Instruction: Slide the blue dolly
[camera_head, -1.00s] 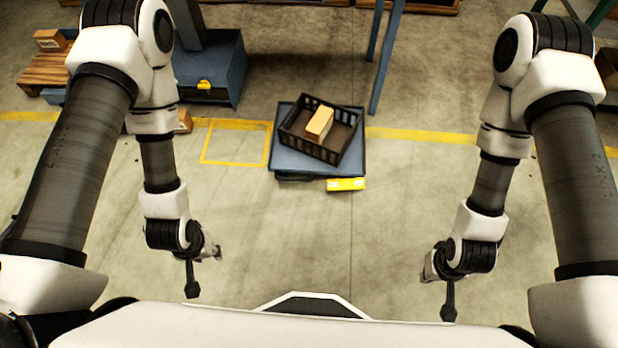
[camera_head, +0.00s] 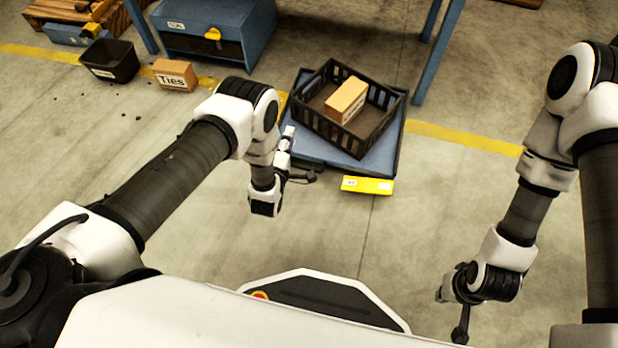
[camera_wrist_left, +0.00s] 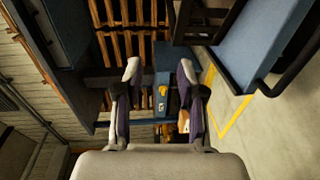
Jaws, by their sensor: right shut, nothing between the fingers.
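The blue dolly (camera_head: 375,165) is a flat blue platform on the floor at the centre right of the head view. A black slatted crate (camera_head: 327,128) stands on it with a cardboard box (camera_head: 346,99) inside. A blue surface with a black frame, likely the dolly (camera_wrist_left: 255,45), fills the upper right of the left wrist view. My left gripper (camera_head: 287,141) is at the dolly's near left edge; contact cannot be told. Its fingers (camera_wrist_left: 160,73) are apart with nothing held. My right gripper (camera_head: 441,292) is shut and empty, low at the right, away from the dolly.
A yellow block (camera_head: 367,185) lies at the dolly's near edge. A blue cabinet (camera_head: 200,35) and a blue post (camera_head: 438,55) stand behind. A black bin (camera_head: 110,62) and a "Ties" box (camera_head: 174,75) are at the left. The floor right of the dolly is open.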

